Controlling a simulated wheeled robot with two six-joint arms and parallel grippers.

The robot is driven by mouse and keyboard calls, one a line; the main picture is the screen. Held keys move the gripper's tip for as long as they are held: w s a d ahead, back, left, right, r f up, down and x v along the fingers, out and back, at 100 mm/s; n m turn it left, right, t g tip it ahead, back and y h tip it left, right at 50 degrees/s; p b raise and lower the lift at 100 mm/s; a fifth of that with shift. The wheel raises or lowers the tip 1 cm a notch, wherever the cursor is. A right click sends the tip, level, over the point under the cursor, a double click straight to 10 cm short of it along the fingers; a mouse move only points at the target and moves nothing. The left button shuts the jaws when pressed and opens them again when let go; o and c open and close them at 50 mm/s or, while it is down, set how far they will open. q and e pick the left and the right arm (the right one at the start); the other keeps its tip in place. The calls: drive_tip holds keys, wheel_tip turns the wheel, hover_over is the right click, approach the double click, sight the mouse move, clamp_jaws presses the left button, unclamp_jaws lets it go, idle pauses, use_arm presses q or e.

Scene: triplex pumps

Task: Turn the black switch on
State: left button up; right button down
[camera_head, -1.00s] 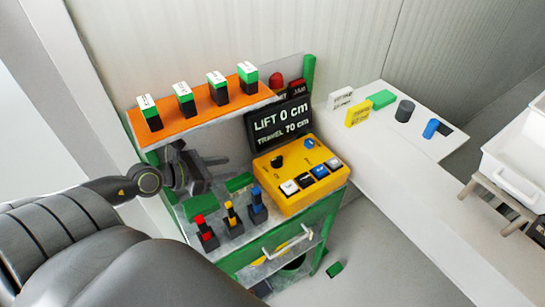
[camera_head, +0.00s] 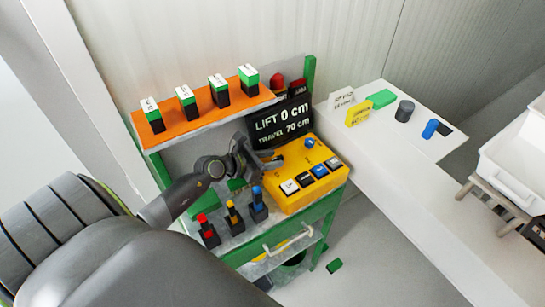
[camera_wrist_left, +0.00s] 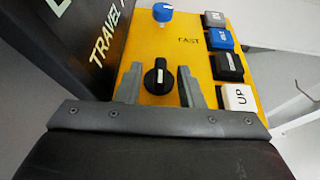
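The black switch (camera_wrist_left: 158,77) is a round knob with a white mark on the yellow control box (camera_wrist_left: 190,20). In the head view, the yellow box (camera_head: 298,199) sits on the green cart, and the black switch is hidden behind my gripper. My right gripper is out of view.
A blue knob (camera_wrist_left: 163,12) and several push buttons, including a white UP button (camera_wrist_left: 240,98), are on the same box. A black display (camera_head: 281,122) stands right behind it. Red, yellow and blue levers (camera_head: 232,213) stand in front, below my arm. An orange shelf (camera_head: 205,121) is at the left.

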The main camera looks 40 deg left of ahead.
use_arm(q)
drive_tip(key=shift+w+d+f, duration=0.15)
drive_tip(key=shift+w+f, duration=0.05)
drive_tip(key=shift+w, duration=0.1)
drive_tip(key=shift+c, duration=0.2)
clamp_jaws()
drive_tip(key=shift+r+p, duration=0.15)
drive_tip(key=shift+p, duration=0.2)
drive_tip(key=n+y+p, duration=0.1)
drive_tip(key=p, duration=0.1)
drive_tip(key=n+y+p, duration=0.1)
drive_tip(key=p, duration=0.2)
drive_tip(key=shift+d+r+t, duration=0.15)
drive_tip(key=shift+d+t, duration=0.05)
drive_tip(key=shift+t, duration=0.2)
drive_tip(key=shift+f+n+y+p, duration=0.25)
drive_tip(key=shift+n+y+p, duration=0.25)
drive_tip(key=shift+y+p, duration=0.25)
drive_tip(key=shift+o, duration=0.2)
unclamp_jaws()
drive_tip(key=shift+s, duration=0.1)
